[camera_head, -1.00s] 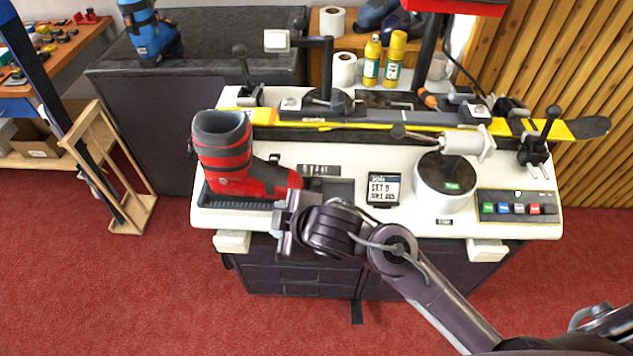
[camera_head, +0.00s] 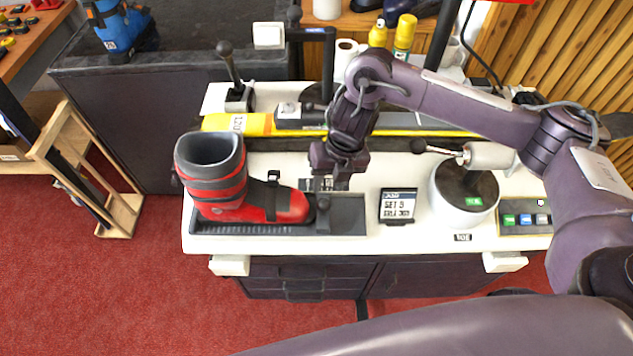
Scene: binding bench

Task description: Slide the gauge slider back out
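The red and black ski boot (camera_head: 225,185) stands upright at the left of the dark gauge tray (camera_head: 345,220) on the white bench. Its toe points right. The gauge slider, a small dark block with a knob (camera_head: 323,202), sits in the tray at the boot's toe and looks in contact with it. My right gripper (camera_head: 333,184) points down just above and behind the slider. Its two fingers look apart, with nothing seen between them. The gripper partly hides the small scale label behind the tray. My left gripper is out of view.
A small display (camera_head: 397,205) stands right of the tray. A white round unit (camera_head: 465,195) and a button panel (camera_head: 525,218) are farther right. A yellow ski (camera_head: 237,124) lies clamped along the back. The tray's right part is empty.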

